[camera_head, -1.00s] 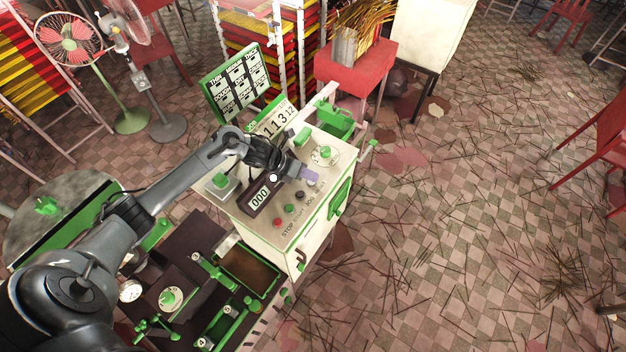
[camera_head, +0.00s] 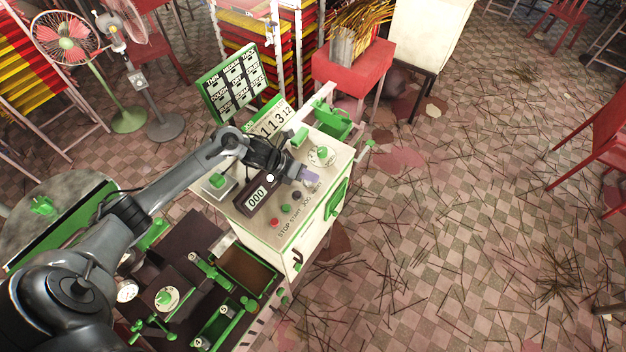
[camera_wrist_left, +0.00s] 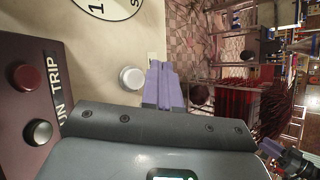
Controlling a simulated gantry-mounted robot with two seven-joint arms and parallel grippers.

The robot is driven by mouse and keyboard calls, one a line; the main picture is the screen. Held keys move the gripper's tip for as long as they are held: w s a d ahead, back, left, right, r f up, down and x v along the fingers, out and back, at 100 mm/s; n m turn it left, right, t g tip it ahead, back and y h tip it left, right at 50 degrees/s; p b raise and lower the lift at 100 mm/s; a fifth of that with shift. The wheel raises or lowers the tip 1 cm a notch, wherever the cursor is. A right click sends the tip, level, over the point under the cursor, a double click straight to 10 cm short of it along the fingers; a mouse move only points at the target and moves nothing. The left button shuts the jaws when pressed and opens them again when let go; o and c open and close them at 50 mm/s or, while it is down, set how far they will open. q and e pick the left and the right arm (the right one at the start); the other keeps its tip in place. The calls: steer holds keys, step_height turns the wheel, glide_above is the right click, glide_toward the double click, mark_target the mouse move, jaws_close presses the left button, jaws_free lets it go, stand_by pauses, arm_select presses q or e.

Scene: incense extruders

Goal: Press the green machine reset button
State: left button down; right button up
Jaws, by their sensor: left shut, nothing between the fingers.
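The green-and-cream machine (camera_head: 330,225) has a sloped top with a row of buttons. A red button (camera_head: 275,222), a green button (camera_head: 286,209) and a dark button (camera_head: 297,195) stand clear of my left gripper (camera_head: 309,175), which is over the row's far end. The label there is partly unreadable. In the left wrist view, a pale round button (camera_wrist_left: 131,78), perhaps the reset, sits just left of the shut, empty purple fingertips (camera_wrist_left: 160,66). I cannot tell whether they touch. My right gripper (camera_wrist_left: 272,148) seems to show at the lower right; its jaw state is unclear.
Floor to the right is open, strewn with sticks.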

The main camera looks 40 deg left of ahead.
arm_select(q)
steer(key=shift+s+a+r, duration=0.15)
steer(key=shift+s+a, duration=0.05)
steer(key=shift+a, duration=0.45)
arm_select(e)
steer(key=shift+r, duration=0.1)
arm_select(q)
steer(key=shift+s+a+r+p, duration=0.1)
steer(key=shift+a+r+p, duration=0.05)
steer(key=shift+r+p, duration=0.3)
steer(key=shift+s+a+r+p, duration=0.1)
steer(key=shift+r+p, duration=0.2)
steer(key=shift+r, duration=0.1)
steer(key=shift+s+a+r+p, duration=0.25)
steer(key=shift+r+p, duration=0.15)
steer(key=shift+r, duration=0.25)
steer(key=shift+s+a+r+p, duration=0.1)
steer(key=shift+a+r+p, duration=0.2)
steer(key=shift+r, duration=0.3)
steer(key=shift+w+d+r, duration=0.2)
steer(key=shift+d+r, duration=0.1)
steer(key=shift+r, duration=0.2)
arm_select(e)
steer(key=r, duration=0.1)
steer(key=a+r, duration=0.1)
steer(key=shift+s+a+r, duration=0.15)
steer(key=shift+s+r, duration=0.2)
steer(key=shift+s, duration=0.05)
arm_select(q)
steer(key=shift+d, duration=0.1)
